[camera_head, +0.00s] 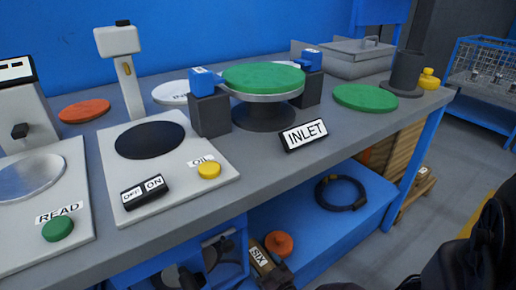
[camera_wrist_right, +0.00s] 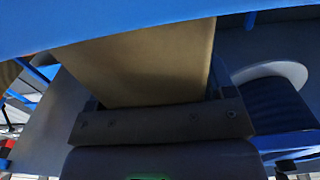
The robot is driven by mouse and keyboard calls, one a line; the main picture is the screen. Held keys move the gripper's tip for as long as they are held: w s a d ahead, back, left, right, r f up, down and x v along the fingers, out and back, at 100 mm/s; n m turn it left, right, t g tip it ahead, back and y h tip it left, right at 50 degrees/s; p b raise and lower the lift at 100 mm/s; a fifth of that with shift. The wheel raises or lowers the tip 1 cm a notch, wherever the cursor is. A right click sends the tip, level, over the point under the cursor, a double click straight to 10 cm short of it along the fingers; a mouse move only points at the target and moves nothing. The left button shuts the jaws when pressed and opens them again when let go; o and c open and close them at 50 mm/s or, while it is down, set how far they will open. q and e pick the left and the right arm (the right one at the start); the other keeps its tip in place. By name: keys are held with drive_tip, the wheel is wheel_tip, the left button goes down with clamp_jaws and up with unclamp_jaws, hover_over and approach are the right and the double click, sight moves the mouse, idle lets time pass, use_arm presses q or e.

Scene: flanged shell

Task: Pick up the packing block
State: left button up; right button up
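A brown block with a white SIX label (camera_head: 260,257), which looks like the packing block, shows low at the bottom middle of the head view, beneath the bench edge. A dark part of what looks like my right gripper (camera_head: 278,272) is right beside it. In the right wrist view a tan block face (camera_wrist_right: 145,62) lies directly in front of my gripper's grey palm bar and spans most of its width. The fingertips are hidden, and I cannot tell whether they press on it. My left gripper is not in view.
The grey bench top (camera_head: 250,190) overhangs the blue lower shelf (camera_head: 310,225). An orange knob (camera_head: 279,243) is beside the block. A black cable ring (camera_head: 341,192) lies on the shelf. A blue bin (camera_head: 228,262) stands left of the block. A green-topped round part (camera_head: 263,77) stands above.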

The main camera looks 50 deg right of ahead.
drive_tip(key=c, duration=0.7)
drive_tip(key=shift+c, duration=0.7)
drive_tip(key=shift+r, duration=0.15)
